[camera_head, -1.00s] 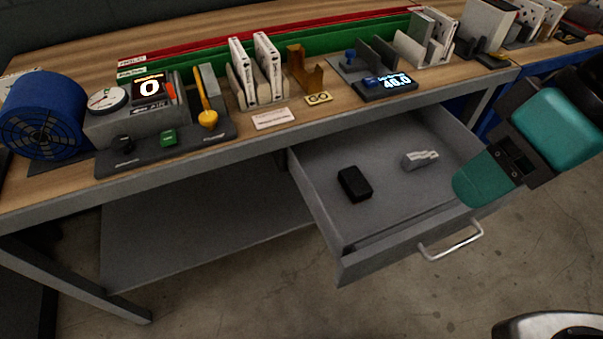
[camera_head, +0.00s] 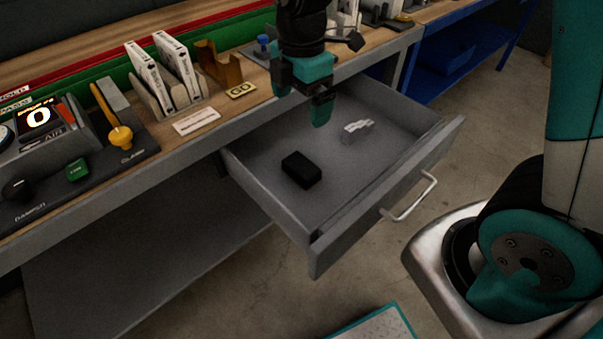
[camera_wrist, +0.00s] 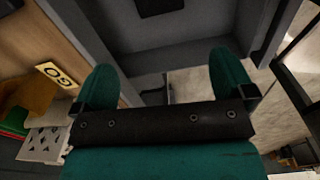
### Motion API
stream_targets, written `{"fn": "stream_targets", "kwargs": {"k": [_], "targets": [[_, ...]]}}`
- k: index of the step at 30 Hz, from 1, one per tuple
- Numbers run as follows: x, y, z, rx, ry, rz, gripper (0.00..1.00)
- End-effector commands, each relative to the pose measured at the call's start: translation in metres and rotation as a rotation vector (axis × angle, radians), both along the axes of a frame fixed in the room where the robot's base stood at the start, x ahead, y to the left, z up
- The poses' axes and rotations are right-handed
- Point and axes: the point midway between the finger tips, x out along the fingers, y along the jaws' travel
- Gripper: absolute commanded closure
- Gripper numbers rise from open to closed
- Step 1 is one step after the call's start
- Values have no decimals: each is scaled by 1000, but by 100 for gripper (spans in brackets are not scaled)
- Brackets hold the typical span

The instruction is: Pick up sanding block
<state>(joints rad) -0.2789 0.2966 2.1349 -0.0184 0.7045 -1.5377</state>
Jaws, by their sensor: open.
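A black block (camera_head: 301,169), which looks like the sanding block, lies flat in the open grey drawer (camera_head: 262,182), left of its middle. It also shows as a dark block (camera_wrist: 158,6) cut off by the top edge of the wrist view. My gripper (camera_head: 303,97) hangs over the back part of the drawer, above and apart from the block. In the wrist view my gripper (camera_wrist: 163,72) has its two teal fingers spread wide, with nothing held between them.
A small whitish piece (camera_head: 357,130) lies in the drawer right of the block. The drawer's front has a metal handle (camera_head: 409,197). The workbench edge (camera_head: 190,145) runs along the drawer's back side, with white boxes (camera_head: 178,66) in a holder above.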

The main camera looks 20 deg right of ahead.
Motion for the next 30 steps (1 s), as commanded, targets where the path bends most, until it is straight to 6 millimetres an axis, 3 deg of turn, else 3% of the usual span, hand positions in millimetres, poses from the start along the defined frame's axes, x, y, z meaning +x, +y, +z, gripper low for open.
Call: {"fn": "stream_targets", "kwargs": {"k": [5, 16, 26, 30], "targets": [[6, -4, -25, -19, 7, 59, 0], [5, -4, -106, -16, 6, 56, 0], [5, -4, -136, -16, 4, 56, 0], [2, -4, -158, -16, 6, 56, 0]]}}
